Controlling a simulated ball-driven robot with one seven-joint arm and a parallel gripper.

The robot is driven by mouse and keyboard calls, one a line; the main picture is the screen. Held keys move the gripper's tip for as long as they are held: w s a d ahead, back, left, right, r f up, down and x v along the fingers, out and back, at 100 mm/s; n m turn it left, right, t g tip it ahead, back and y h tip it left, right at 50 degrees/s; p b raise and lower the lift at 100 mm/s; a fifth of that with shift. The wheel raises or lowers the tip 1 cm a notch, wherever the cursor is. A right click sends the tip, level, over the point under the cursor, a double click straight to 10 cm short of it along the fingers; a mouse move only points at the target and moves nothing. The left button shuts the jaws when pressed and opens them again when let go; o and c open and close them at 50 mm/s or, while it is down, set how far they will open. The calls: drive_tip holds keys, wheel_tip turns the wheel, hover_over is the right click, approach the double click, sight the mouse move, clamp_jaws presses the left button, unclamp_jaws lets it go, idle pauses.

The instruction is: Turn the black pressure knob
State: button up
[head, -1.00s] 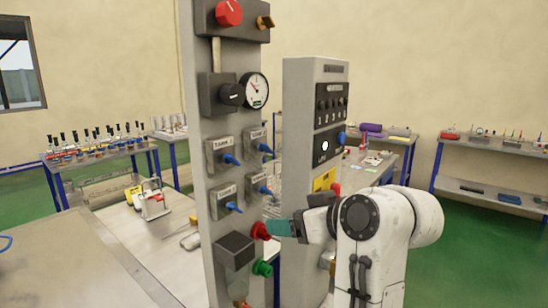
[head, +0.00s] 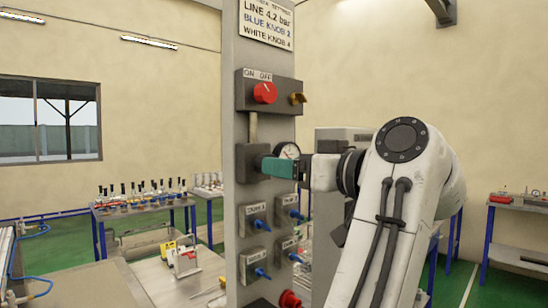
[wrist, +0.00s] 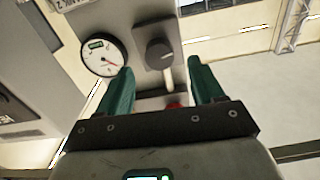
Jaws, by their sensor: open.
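The black pressure knob (wrist: 158,53) sits on a grey block (wrist: 139,40) and shows in the wrist view beyond my fingertips, roughly between them. In the head view my gripper hides the knob, and only the dark block (head: 247,160) shows. A round white gauge (wrist: 103,55) with a red needle is beside the knob; it also shows in the head view (head: 287,151), partly covered. My gripper (head: 268,167) has teal fingers and is at the height of the block. In the wrist view my gripper (wrist: 161,66) is open and empty, apart from the knob.
Below are several blue valves (head: 260,225) and a red knob (head: 290,299). A sign (head: 267,20) tops the grey column. A second grey cabinet (head: 340,140) stands behind my arm.

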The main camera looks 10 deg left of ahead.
drive_tip(key=shift+p+x, duration=0.7)
drive_tip(key=shift+x, duration=1.8)
drive_tip(key=shift+c, duration=0.5)
drive_tip(key=c, duration=1)
drive_tip(key=shift+o, duration=0.2)
drive_tip(key=shift+d+m, duration=0.1)
drive_tip(key=shift+m, duration=0.3)
drive_tip(key=shift+m+p, duration=0.7)
drive_tip(key=shift+m, duration=4.2)
drive_tip(key=shift+f, duration=0.1)
